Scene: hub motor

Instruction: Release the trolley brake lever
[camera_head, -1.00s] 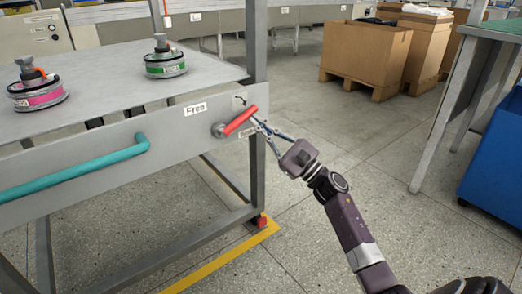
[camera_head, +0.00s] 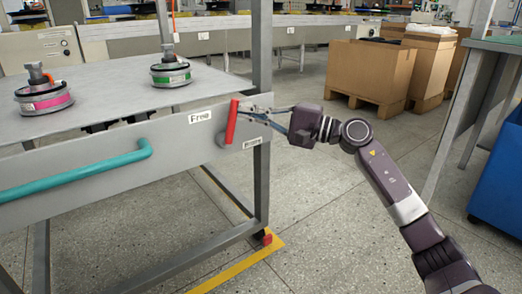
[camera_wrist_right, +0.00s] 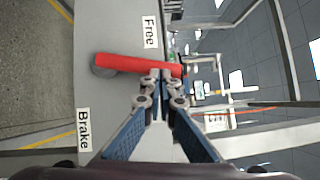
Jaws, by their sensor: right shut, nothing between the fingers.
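The red brake lever (camera_head: 231,122) is mounted on the grey side panel of the trolley (camera_head: 110,160). It stands nearly upright in the head view, between the "Free" label (camera_head: 200,117) on its left and the lower right label (camera_head: 252,142). In the right wrist view the lever (camera_wrist_right: 135,65) lies across the picture, with labels "Free" (camera_wrist_right: 150,32) and "Brake" (camera_wrist_right: 84,128) on either side. My right gripper (camera_head: 246,106) is shut, its fingertips at the lever's upper part from the right, seemingly touching it. Nothing is between the fingers. My left gripper is not in view.
A teal handle (camera_head: 80,177) runs along the trolley panel. Two hub motors, pink-banded (camera_head: 44,102) and green-banded (camera_head: 170,76), stand on the trolley top. Cardboard boxes (camera_head: 370,70) and a blue bin (camera_head: 500,175) stand to the right. The floor between is clear.

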